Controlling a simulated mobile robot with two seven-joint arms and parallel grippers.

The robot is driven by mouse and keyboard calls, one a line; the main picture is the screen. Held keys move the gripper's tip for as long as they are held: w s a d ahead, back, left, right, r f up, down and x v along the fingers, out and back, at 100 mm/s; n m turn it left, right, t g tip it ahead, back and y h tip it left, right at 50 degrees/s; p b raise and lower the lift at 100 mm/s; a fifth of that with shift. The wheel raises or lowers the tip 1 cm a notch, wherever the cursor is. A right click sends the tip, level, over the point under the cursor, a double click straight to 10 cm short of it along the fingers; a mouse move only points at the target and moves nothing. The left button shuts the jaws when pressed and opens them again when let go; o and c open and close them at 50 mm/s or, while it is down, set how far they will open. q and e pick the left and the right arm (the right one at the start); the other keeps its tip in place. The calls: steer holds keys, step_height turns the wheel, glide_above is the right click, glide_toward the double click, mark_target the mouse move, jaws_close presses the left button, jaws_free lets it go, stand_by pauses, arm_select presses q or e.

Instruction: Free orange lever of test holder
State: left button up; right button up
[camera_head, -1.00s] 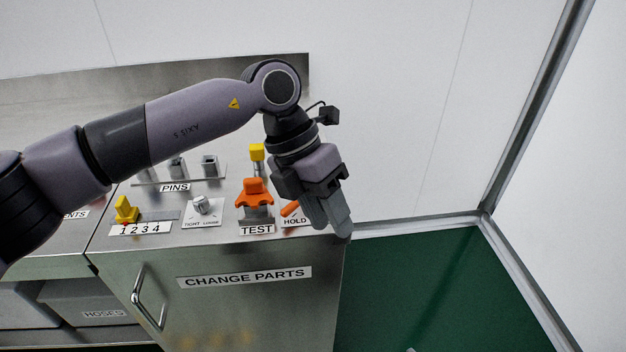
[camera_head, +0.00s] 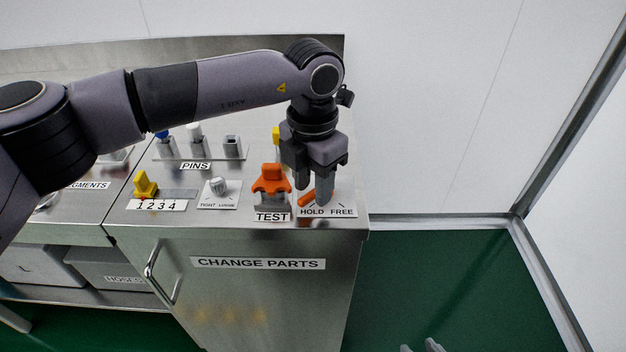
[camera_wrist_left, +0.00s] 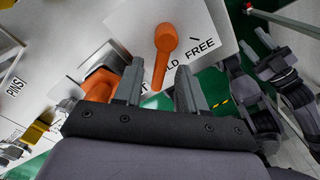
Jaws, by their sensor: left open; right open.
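The orange lever (camera_head: 306,198) sits on the plate labelled HOLD FREE (camera_head: 340,212), at the HOLD side. The test holder with its orange clamp piece (camera_head: 271,180) stands just left of it, behind the TEST label. My left gripper (camera_head: 312,196) points down at the plate, open, its fingers partly hiding the lever. In the left wrist view the lever (camera_wrist_left: 163,58) shows its round end beyond the fingertips, and its shaft runs into the gap between the open fingers (camera_wrist_left: 158,88). Contact cannot be told. My right gripper (camera_head: 421,348) shows only its fingertips at the bottom edge, apart.
A yellow part (camera_head: 276,135) stands close behind the left gripper. Left are the TIGHT LOOSE knob (camera_head: 219,186), a yellow slider (camera_head: 145,184) and the PINS holders (camera_head: 198,145). The cabinet's right edge is close; green floor lies beyond.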

arm_select(q)
steer(key=shift+f, duration=0.1)
jaws_close()
